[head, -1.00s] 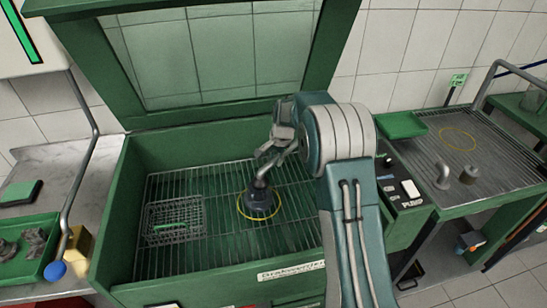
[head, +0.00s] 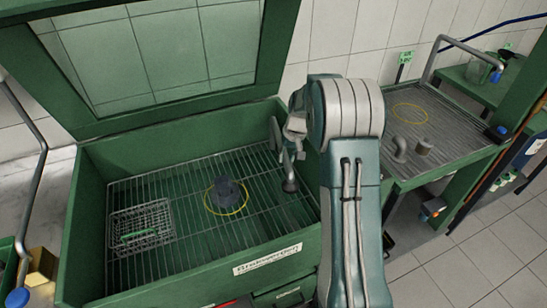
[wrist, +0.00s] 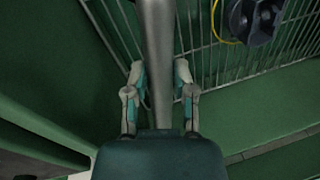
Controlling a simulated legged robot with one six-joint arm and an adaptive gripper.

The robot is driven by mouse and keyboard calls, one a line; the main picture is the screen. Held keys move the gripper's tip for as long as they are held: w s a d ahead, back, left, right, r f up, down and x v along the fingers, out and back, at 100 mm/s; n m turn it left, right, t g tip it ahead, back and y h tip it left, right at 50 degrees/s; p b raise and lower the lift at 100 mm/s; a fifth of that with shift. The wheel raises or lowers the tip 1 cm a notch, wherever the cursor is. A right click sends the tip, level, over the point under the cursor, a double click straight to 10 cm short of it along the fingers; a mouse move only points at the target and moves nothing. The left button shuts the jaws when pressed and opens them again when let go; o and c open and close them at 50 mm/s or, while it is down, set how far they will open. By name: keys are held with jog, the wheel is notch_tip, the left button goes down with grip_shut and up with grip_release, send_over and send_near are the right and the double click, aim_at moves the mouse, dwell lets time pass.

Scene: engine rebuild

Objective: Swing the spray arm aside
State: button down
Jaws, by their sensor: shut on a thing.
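The spray arm (head: 275,132) is a grey bent tube with a dark nozzle (head: 290,184) at its lower end. It stands over the right side of the green washer cabinet, close to the right wall. My gripper (head: 295,130) is at the tube, partly hidden behind my own wrist in the head view. In the wrist view, the tube (wrist: 158,50) runs between the two fingers of my gripper (wrist: 158,75), which are shut on it. A dark part (head: 226,190) sits on the rack inside a yellow ring, with nothing above it; it also shows in the wrist view (wrist: 262,18).
The green washer cabinet (head: 90,215) has raised walls and an open lid (head: 275,45) behind. A wire basket (head: 140,228) stands on the rack at left. A drain table (head: 445,120) at right holds two grey parts and a yellow ring.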

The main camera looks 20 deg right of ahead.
jog(key=shift+s+d+f+n, duration=0.1)
jog(key=shift+s+d+n, duration=0.15)
jog(key=shift+d, duration=0.2)
jog(key=shift+s+d+f+n, duration=0.15)
jog(key=shift+d+n, duration=0.1)
jog(key=shift+d, duration=0.15)
jog(key=shift+c, duration=2.2)
grip_release()
jog(key=shift+w+r, duration=0.1)
jog(key=shift+r, duration=0.05)
notch_tip(320, 180, up, 12)
jog(key=d, duration=0.2)
jog(key=shift+d+f, duration=0.2)
jog(key=shift+d, duration=0.05)
